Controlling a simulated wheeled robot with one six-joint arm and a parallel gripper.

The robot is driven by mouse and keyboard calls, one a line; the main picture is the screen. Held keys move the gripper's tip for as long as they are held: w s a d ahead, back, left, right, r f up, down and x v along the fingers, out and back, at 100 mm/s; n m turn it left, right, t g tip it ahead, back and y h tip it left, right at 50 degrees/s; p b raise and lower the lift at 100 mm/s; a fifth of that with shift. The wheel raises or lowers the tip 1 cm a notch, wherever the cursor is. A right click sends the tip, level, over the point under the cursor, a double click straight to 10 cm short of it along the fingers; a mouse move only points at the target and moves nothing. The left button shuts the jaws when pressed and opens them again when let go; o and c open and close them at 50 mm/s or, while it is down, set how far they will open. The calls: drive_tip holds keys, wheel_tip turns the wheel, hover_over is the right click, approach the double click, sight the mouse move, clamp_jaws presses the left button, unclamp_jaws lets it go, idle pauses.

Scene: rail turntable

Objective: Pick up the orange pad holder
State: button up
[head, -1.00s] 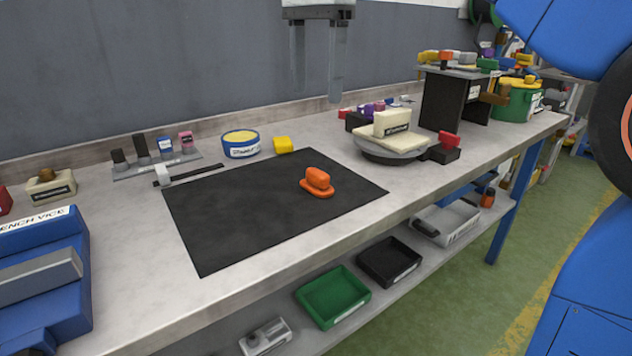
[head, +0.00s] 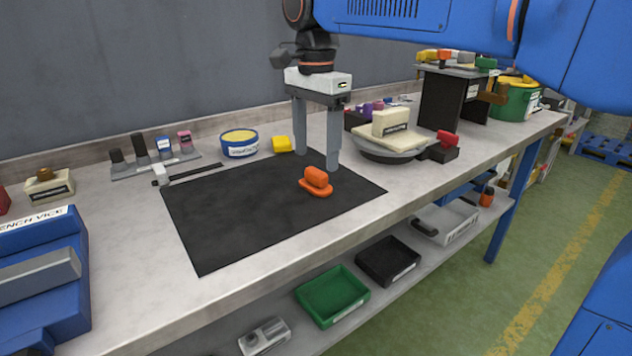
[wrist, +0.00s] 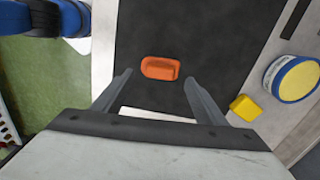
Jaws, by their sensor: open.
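The orange pad holder (head: 316,182) lies on the black mat (head: 230,220) on the workbench, near the mat's right end. It has an oval base with a raised grip. My gripper (head: 317,160) is open and empty, fingers pointing down, above and behind the pad holder in the head view. In the wrist view the pad holder (wrist: 160,68) lies ahead of the gap between my open fingers (wrist: 158,82), and nothing is between them. No contact with the pad holder shows.
A yellow block (head: 282,144) and a blue-rimmed tub (head: 239,144) stand behind the mat. A turntable with a cream block (head: 390,123) stands to the right of my gripper. A blue bench vice (head: 40,270) is at the left. The mat's left part is clear.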

sight(316, 170)
drive_tip(key=shift+f, duration=1.75)
drive_tip(key=c, duration=1.1)
drive_tip(key=shift+c, duration=0.2)
wheel_tip(316, 170, up, 10)
drive_tip(key=shift+o, duration=0.5)
